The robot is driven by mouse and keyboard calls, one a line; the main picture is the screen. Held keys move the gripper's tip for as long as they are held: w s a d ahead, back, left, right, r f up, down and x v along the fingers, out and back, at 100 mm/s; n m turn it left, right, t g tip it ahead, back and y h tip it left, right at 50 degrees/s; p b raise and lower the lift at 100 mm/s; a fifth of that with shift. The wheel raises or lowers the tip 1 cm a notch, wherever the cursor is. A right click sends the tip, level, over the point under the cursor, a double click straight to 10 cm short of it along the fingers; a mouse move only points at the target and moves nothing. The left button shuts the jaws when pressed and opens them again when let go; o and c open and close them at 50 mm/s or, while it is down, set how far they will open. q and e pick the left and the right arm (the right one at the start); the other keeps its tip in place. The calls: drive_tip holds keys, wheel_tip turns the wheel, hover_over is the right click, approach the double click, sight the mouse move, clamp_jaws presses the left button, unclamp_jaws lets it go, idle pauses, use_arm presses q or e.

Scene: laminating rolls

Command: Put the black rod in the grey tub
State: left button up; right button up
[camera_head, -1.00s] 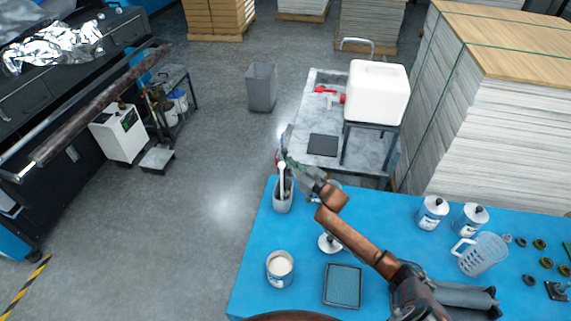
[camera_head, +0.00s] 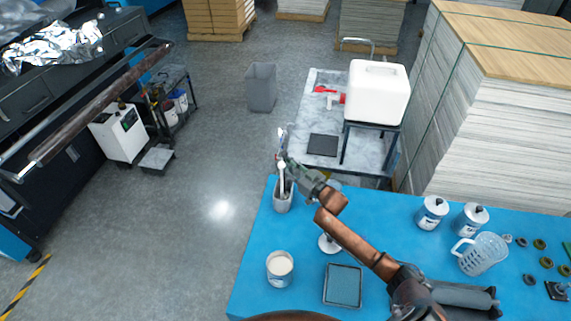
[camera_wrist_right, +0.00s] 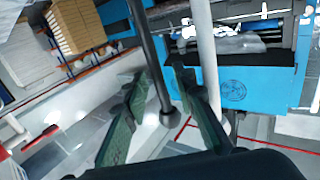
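A small grey tub (camera_head: 283,204) stands at the far left corner of the blue table, with a white stick (camera_head: 282,178) rising from it. My right gripper (camera_head: 285,161) is over the tub's top, pointing away from me. In the right wrist view, its two green fingers (camera_wrist_right: 158,92) are apart. The black rod (camera_wrist_right: 147,40) runs down between them and ends in a round dark knob. I cannot tell whether the fingers touch it. A white rod (camera_wrist_right: 207,45) passes by the right finger. My left gripper is not in view.
A white can (camera_head: 280,268), a dark tray (camera_head: 342,286), two lidded cans (camera_head: 432,212) and a clear jug (camera_head: 483,254) stand on the blue table (camera_head: 385,220). A larger grey bin (camera_head: 261,88) stands on the floor beyond. A marble-topped cart holds a white box (camera_head: 378,92).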

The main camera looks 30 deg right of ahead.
drive_tip(key=v, duration=1.2)
drive_tip(key=shift+r, duration=0.2)
